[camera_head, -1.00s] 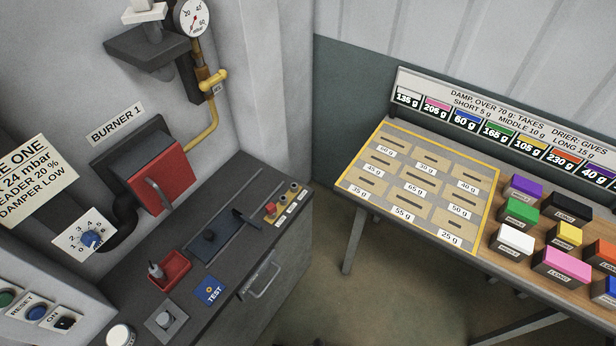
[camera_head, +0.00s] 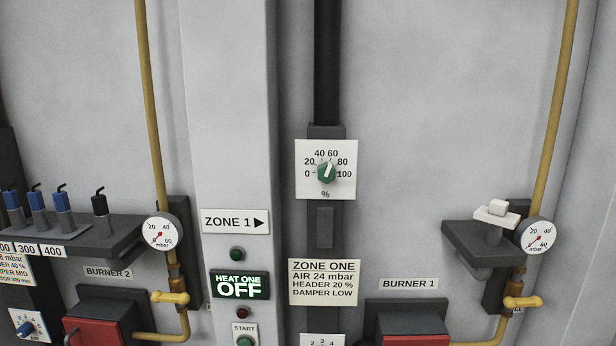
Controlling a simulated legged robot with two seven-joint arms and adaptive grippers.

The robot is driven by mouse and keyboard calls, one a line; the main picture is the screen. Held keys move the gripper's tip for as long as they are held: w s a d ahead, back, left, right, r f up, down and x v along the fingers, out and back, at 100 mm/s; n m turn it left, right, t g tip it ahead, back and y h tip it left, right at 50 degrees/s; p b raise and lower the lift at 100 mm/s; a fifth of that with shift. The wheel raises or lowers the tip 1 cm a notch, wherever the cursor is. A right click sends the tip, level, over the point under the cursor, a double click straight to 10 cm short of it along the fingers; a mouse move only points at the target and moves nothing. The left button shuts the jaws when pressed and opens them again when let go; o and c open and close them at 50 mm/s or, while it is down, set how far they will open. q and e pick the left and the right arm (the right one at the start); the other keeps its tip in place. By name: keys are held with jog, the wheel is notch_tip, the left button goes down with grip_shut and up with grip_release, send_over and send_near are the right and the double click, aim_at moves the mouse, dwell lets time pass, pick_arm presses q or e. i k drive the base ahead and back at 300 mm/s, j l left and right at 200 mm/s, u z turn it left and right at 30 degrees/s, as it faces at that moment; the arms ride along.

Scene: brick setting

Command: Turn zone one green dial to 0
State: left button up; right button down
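The green dial (camera_head: 326,173) sits on a white square plate (camera_head: 326,188) marked 0, 20, 40, 60, 80, 100 and %, near the middle of the head view. Its white pointer tilts up and slightly right, towards about 60. The ZONE 1 sign (camera_head: 235,221) with a right-pointing arrow is on the pillar to its left. The ZONE ONE card (camera_head: 324,282) below reads AIR 24 mbar, HEADER 20 %, DAMPER LOW. Neither of my grippers is in view.
A lit HEAT ONE OFF sign (camera_head: 239,286) is on the pillar. Burner 1's red door (camera_head: 415,341), a gauge (camera_head: 538,235) and yellow valve (camera_head: 523,302) are at right. A shelf with blue-topped pieces (camera_head: 62,204) juts out at left. The wall around the dial is clear.

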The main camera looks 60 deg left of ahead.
aim_at(325, 171)
jog(key=j+u, duration=0.1)
jog(key=u, duration=1.75)
